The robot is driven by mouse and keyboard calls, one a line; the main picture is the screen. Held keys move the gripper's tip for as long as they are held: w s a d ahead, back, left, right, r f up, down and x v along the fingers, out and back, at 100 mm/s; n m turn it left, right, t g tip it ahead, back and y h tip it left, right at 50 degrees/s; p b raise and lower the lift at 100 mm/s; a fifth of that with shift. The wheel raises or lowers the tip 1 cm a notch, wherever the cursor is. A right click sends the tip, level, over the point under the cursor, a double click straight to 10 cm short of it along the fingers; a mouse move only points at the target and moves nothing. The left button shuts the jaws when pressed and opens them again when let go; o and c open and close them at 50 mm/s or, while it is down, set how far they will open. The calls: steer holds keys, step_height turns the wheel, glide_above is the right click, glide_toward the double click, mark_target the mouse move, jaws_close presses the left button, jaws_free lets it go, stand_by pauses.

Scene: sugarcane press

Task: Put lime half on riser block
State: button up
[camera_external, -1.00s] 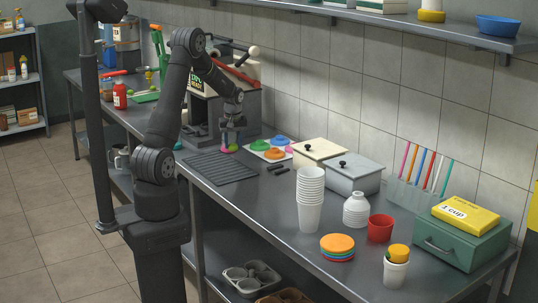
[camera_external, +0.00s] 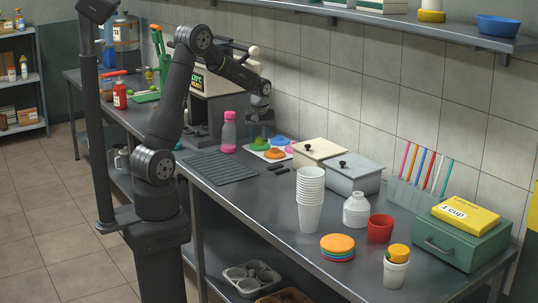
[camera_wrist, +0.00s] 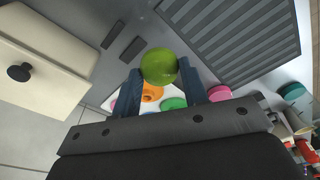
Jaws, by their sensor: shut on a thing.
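The lime half (camera_wrist: 158,66) is a round green piece at the tips of my gripper (camera_wrist: 160,72) in the wrist view. The two dark fingers press on it from either side. In the external view my gripper (camera_external: 260,130) points down over the white tray of coloured pieces, behind the cutting mat, with green (camera_external: 259,143) showing just below the fingers. I cannot tell the height of the lime half above the tray. I cannot pick out the riser block for certain.
A dark ribbed mat (camera_external: 219,167) lies in front. Lidded containers, one cream (camera_external: 318,151) and one grey (camera_external: 354,175), stand to the right. Small dark bars (camera_external: 282,170) lie between.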

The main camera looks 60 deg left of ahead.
steer(key=w+d+r+m, duration=0.25)
steer(key=w+d, duration=0.25)
steer(key=d, duration=0.7)
steer(key=w+d+r+m, duration=0.1)
steer(key=w+d+m, duration=0.3)
steer(key=d, duration=0.8)
steer(key=d+r+m+h, duration=0.15)
steer(key=d+m, duration=0.25)
steer(key=d, duration=1.8)
steer(key=s+d+r+m, duration=0.25)
steer(key=s+d, duration=0.45)
steer(key=d, duration=0.5)
steer(key=s+d+r+m, duration=0.1)
steer(key=s+d+m, duration=0.35)
steer(key=d, duration=0.75)
steer(key=s+d+r+m, duration=0.1)
steer(key=s+d, duration=0.7)
steer(key=s, duration=0.3)
steer(key=s+d+r+m, duration=0.1)
steer(key=s+d+m, duration=0.1)
steer(key=s+d, duration=0.7)
glide_above(400, 249)
steer(key=shift+h, duration=0.35)
steer(key=f, duration=0.6)
steer(key=shift+s+a+f, duration=0.15)
steer(key=shift+s+f, duration=0.15)
steer(key=shift+w+f, duration=0.1)
steer(key=shift+w, duration=0.05)
steer(key=shift+f, duration=1.95)
